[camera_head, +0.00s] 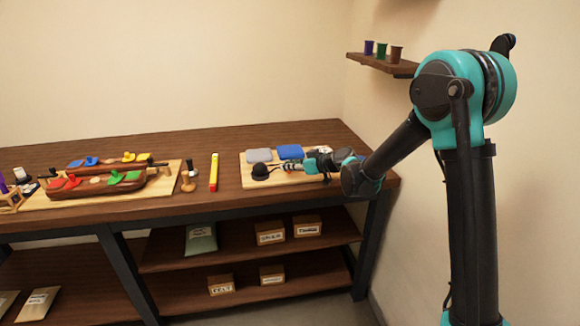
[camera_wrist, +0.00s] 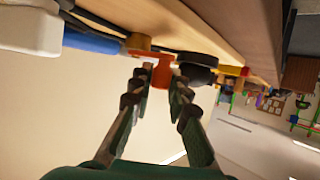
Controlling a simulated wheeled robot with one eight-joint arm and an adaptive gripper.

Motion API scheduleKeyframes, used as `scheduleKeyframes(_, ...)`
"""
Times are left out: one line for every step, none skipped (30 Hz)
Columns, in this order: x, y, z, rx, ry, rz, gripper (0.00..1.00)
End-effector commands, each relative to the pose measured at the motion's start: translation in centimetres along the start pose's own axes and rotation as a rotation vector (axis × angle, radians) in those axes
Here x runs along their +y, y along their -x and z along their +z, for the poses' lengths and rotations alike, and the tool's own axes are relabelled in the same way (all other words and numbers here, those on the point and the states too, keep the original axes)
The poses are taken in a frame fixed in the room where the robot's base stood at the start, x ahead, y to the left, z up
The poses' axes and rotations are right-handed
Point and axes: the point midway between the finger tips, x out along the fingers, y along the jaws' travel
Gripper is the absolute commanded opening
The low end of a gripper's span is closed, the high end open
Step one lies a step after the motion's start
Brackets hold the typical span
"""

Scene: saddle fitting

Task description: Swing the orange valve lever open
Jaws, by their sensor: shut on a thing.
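The orange valve lever (camera_wrist: 161,74) shows in the wrist view between the two fingertips of my gripper (camera_wrist: 156,88). My gripper is shut on it. A brass-coloured part (camera_wrist: 139,42) sits beside the lever, and a dark round piece (camera_wrist: 197,66) is close on its other side. In the head view my gripper (camera_head: 291,167) reaches in low from the right over a light wooden board (camera_head: 249,183) at the table's right end. My gripper and arm mostly hide the lever there, so its angle cannot be told.
A black dome (camera_head: 260,172) stands on the board, with a grey pad (camera_head: 259,155) and a blue pad (camera_head: 290,152) behind. A yellow-red bar (camera_head: 214,172) and a board of coloured pieces (camera_head: 150,188) lie left. A shelf with cups (camera_head: 383,65) hangs on the wall.

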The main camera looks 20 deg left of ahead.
Motion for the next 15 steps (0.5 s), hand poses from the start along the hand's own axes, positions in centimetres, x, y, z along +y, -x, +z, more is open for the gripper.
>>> scheduleKeyframes(-0.32,-0.09,-0.02,0.0,-0.008,0.021,0.0)
scheduleKeyframes(-0.38,-0.16,-0.05,0.0,-0.014,0.037,0.0)
scheduleKeyframes(-0.47,-0.25,-0.11,0.0,-0.022,0.059,0.0)
scheduleKeyframes(-0.52,-0.3,-0.13,0.0,-0.03,0.074,0.0)
scheduleKeyframes(-0.55,-0.35,-0.15,0.0,-0.036,0.091,0.0)
scheduleKeyframes(-0.65,-0.43,-0.21,0.0,-0.045,0.112,0.0)
scheduleKeyframes(-0.71,-0.49,-0.23,0.001,-0.052,0.127,0.0)
scheduleKeyframes(-0.73,-0.54,-0.24,0.0,-0.057,0.143,0.0)
scheduleKeyframes(-0.76,-0.61,-0.27,0.0,-0.066,0.163,0.0)
scheduleKeyframes(-0.84,-0.68,-0.29,0.0,-0.071,0.176,0.0)
scheduleKeyframes(-0.87,-0.74,-0.33,0.001,-0.077,0.191,0.0)
scheduleKeyframes(-0.88,-0.8,-0.34,0.001,-0.085,0.209,0.0)
scheduleKeyframes(-0.89,-0.85,-0.37,0.001,-0.091,0.222,0.0)
scheduleKeyframes(-0.96,-0.92,-0.39,0.001,-0.096,0.234,0.0)
scheduleKeyframes(-0.99,-0.99,-0.43,0.001,-0.101,0.252,0.0)
